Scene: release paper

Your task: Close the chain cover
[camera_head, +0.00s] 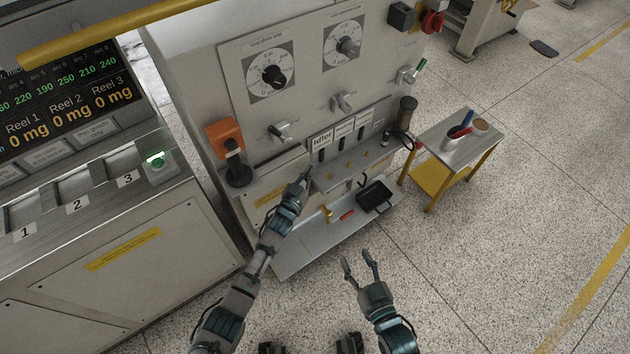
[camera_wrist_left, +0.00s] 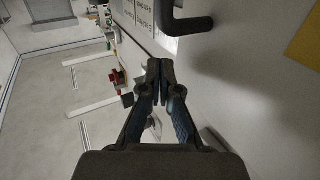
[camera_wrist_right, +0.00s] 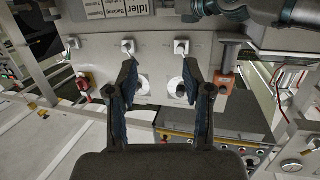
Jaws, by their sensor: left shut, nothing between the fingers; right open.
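A grey machine with a lower front panel stands ahead; I cannot tell for sure which part is the chain cover. A pale ledge (camera_head: 292,256) juts out low at its front. My left gripper (camera_head: 306,174) is shut and empty, near the left end of the labelled lever panel (camera_head: 345,136). In the left wrist view its closed fingertips (camera_wrist_left: 160,66) are beside a pale surface, below a dark bent handle (camera_wrist_left: 187,22), apart from it in the picture. My right gripper (camera_head: 359,262) is open and empty over the floor, right of the ledge; its spread fingers (camera_wrist_right: 162,85) show in the right wrist view.
A small cart (camera_head: 458,150) with a cup stands to the right. A control console (camera_head: 110,240) is at left.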

